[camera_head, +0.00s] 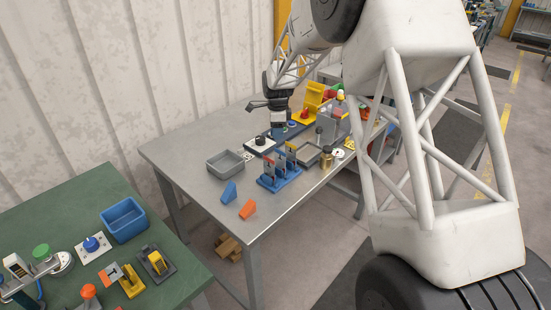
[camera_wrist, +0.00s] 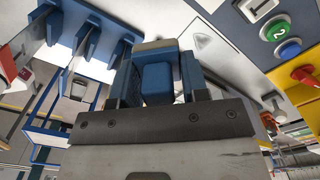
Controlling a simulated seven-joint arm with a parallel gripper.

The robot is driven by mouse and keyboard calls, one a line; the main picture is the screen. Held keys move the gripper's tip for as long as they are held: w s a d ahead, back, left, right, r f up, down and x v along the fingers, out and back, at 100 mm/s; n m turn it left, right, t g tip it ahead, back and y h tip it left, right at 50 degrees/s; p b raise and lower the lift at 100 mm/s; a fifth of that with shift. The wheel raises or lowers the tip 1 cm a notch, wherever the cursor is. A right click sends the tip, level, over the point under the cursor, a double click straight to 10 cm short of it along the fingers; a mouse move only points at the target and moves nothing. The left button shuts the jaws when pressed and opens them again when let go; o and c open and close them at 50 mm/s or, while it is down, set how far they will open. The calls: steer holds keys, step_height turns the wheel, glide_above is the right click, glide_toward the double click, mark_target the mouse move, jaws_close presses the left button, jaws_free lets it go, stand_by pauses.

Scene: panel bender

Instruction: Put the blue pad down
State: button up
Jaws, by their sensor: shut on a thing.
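My gripper (camera_head: 278,122) is over the back part of the grey metal table, above the row of small fixtures. In the wrist view the gripper (camera_wrist: 158,85) is shut on a blue block-like piece, the blue pad (camera_wrist: 157,82), which sits between the two fingers. A grey-tan edge shows just beyond the pad. In the head view the pad is too small and too covered by the gripper to make out clearly. I cannot tell whether its underside touches anything.
A blue slotted rack (camera_head: 280,178), grey tray (camera_head: 224,165), blue wedge (camera_head: 229,192) and orange wedge (camera_head: 247,209) stand on the table (camera_head: 190,160). A white plate with a black knob (camera_head: 260,143) is close to the gripper. The table's left end is clear. Green (camera_wrist: 274,32) and blue (camera_wrist: 289,48) buttons are nearby.

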steer(key=shift+f, duration=3.15)
steer(key=shift+f, duration=1.85)
steer(key=shift+f, duration=0.1)
steer(key=o, duration=0.6)
step_height(320, 180, up, 12)
steer(key=shift+r, duration=0.1)
